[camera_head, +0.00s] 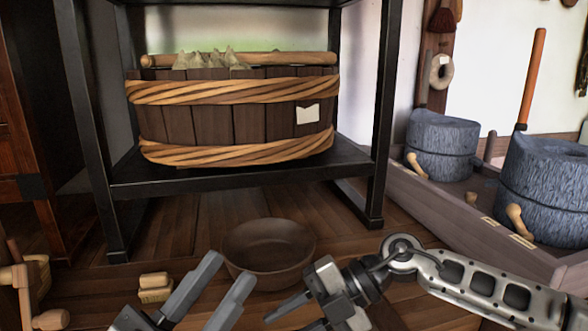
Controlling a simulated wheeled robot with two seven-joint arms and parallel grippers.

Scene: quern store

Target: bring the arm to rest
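My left gripper (231,266) reaches in from the bottom edge, left of the middle. Its two grey fingers stand apart with nothing between them, in front of a brown bowl (268,240) in this view. I cannot tell how far it is from the bowl. My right gripper (282,321) is at the bottom centre, on an arm that comes in from the right. Its fingers point down and left and look apart, with nothing seen between them; the lower finger is partly cut off by the frame edge.
A black rack (240,180) holds a rope-bound wooden tub (220,118). Stone querns (443,145) (545,190) stand in a wooden trough (440,205) at right. Small pale blocks (154,282) lie at lower left, near a wooden handled thing (25,285). Plank floor shows around the bowl.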

